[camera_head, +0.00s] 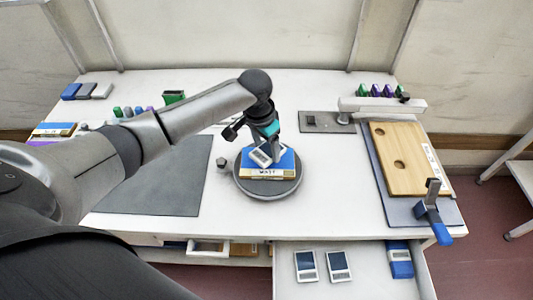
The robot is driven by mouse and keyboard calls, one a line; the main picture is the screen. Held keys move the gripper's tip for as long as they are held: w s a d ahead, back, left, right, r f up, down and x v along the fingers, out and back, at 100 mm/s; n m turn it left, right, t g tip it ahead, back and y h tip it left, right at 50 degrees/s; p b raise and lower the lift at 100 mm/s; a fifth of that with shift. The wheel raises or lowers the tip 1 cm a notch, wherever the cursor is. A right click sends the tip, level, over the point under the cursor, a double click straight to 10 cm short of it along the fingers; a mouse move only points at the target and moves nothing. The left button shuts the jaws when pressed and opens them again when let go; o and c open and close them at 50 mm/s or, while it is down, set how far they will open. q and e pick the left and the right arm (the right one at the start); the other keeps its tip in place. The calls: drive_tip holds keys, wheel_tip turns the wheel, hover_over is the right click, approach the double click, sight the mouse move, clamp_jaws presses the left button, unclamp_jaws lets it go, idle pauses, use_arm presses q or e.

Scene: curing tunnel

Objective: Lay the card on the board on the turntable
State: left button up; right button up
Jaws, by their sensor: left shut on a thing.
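My left gripper (266,145) reaches down over the turntable (268,190), a round dark disc near the middle of the table. It is shut on a small white card (259,157) with a dark face, held tilted. A blue board (284,164) lies on the turntable, with a white lettered strip along its front edge. The card is over the board's left part in the picture; I cannot tell whether it touches the board. The gripper hides part of the board and card. My right gripper is not in view.
An open drawer (370,285) at the front holds two white cards with dark faces (305,264) and a blue-and-white block (400,262). A wooden board (402,175) is at the right beside a blue clamp (432,220). A dark mat (165,180) lies left.

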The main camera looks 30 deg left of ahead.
sight(262, 155)
use_arm(q)
drive_tip(key=shift+f, duration=1.3)
drive_tip(key=shift+f, duration=0.15)
drive_tip(key=o, duration=1.3)
drive_tip(key=r, duration=0.4)
drive_tip(key=s+r+p, duration=0.1)
drive_tip(key=r, duration=0.7)
drive_tip(key=shift+s+a+r+p, duration=0.1)
drive_tip(key=shift+s+a+p, duration=0.15)
drive_tip(key=shift+s+p, duration=0.15)
